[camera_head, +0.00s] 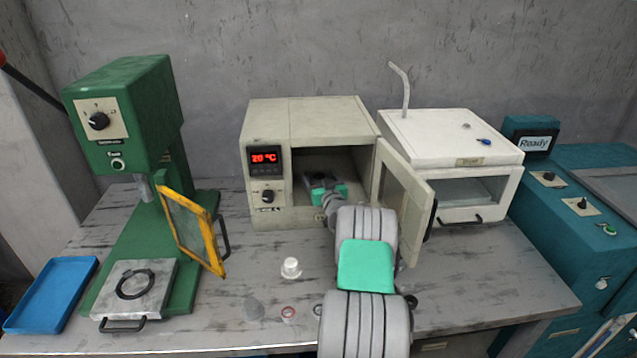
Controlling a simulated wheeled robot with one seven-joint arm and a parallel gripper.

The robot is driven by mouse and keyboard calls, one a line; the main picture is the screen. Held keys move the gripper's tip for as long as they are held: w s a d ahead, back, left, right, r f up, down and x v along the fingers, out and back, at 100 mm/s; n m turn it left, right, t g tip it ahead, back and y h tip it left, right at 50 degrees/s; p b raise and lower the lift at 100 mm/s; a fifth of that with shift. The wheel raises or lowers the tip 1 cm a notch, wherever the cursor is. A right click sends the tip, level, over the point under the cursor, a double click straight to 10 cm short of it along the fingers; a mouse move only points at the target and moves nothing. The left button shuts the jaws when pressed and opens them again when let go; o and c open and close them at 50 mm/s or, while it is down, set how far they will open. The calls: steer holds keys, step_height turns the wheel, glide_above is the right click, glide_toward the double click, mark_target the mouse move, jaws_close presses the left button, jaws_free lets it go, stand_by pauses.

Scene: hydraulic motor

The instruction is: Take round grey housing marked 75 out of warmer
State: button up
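The warmer (268,218) is a cream box with a red display reading 20 °C, and its door (408,200) stands open to the right. My arm reaches through the opening from the front. My gripper (318,178) is inside the chamber, near its floor, and looks small and dark beside a green part of my wrist. Its fingers are too small and shaded to tell whether they are open or shut. I cannot make out the round grey housing marked 75 in the chamber; my gripper and wrist may hide it.
A green press (125,115) with a yellow-framed guard (190,230) stands left, beside a blue tray (50,295). A white cup-like part (291,268), a grey rounded piece (253,309) and a small ring (288,313) lie on the bench. A white cabinet (450,135) stands right.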

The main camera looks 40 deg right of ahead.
steer(key=c, duration=1.6)
steer(key=shift+r, duration=0.1)
jaws_close()
